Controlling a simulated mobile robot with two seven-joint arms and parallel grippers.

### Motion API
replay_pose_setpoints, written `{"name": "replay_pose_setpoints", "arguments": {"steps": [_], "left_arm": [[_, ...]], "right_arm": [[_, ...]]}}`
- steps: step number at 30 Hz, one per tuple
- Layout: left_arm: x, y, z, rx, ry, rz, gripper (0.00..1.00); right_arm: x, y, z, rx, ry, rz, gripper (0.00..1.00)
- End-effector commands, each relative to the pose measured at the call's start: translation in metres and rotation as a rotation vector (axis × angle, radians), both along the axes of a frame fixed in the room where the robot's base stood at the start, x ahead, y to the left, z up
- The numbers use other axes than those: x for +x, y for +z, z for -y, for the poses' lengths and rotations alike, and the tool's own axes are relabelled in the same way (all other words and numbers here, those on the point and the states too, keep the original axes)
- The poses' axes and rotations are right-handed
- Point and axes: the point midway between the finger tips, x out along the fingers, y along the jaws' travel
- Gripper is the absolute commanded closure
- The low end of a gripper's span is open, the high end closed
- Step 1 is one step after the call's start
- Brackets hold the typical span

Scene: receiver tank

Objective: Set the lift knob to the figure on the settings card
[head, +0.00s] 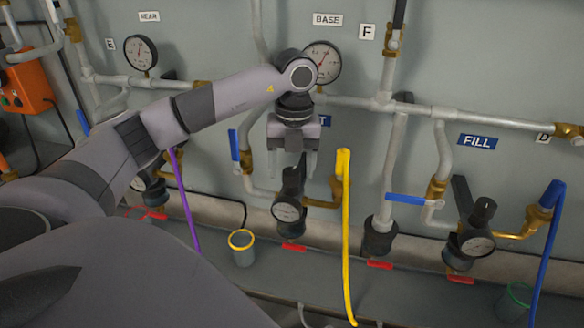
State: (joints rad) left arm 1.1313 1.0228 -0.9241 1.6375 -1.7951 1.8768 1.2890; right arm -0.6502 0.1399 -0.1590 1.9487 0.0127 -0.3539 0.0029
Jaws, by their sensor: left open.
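My left gripper (293,172) comes in from the left and points down, open. Its two fingers are apart, at either side of the top of a dark knob (293,187) on a regulator with a small round dial (288,211). I cannot tell whether the fingers touch the knob. A blue sign (326,120) behind the gripper is mostly covered; only a final "T" shows. No settings card can be made out. My right gripper is not in view.
A second regulator (477,236) stands at the right below the FILL sign (477,142). A yellow hose (346,240) hangs just right of the gripper, a purple hose (183,200) left. Blue-handled valves (408,199), wall gauges (322,62) and a yellow-rimmed cup (242,252) are nearby.

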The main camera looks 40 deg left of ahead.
Motion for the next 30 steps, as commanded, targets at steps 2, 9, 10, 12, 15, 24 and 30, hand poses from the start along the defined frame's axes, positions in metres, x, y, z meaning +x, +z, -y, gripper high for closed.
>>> {"name": "replay_pose_setpoints", "arguments": {"steps": [2,9,10,12,15,24,30], "left_arm": [[-0.0008,-0.0058,-0.0002,0.001,-0.001,-0.002,0.33],[-0.0003,-0.0084,-0.0001,-0.001,-0.001,0.001,0.33],[-0.0004,-0.0084,-0.0001,-0.001,-0.001,0.001,0.33],[-0.0004,-0.0083,-0.0001,-0.001,-0.001,0.001,0.46],[-0.0003,-0.0082,-0.0001,-0.001,-0.001,0.001,0.79],[-0.0005,-0.0079,-0.0001,0.0,-0.016,0.0,0.89],[-0.0007,-0.0076,-0.0004,-0.001,-0.089,-0.001,0.89]], "right_arm": [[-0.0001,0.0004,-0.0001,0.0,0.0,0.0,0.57],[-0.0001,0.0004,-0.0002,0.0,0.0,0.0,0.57],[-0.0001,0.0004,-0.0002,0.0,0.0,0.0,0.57],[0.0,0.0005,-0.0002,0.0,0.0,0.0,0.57],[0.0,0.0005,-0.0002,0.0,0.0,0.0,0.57],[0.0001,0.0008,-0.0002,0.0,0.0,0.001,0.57],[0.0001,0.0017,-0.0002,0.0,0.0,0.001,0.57]]}}
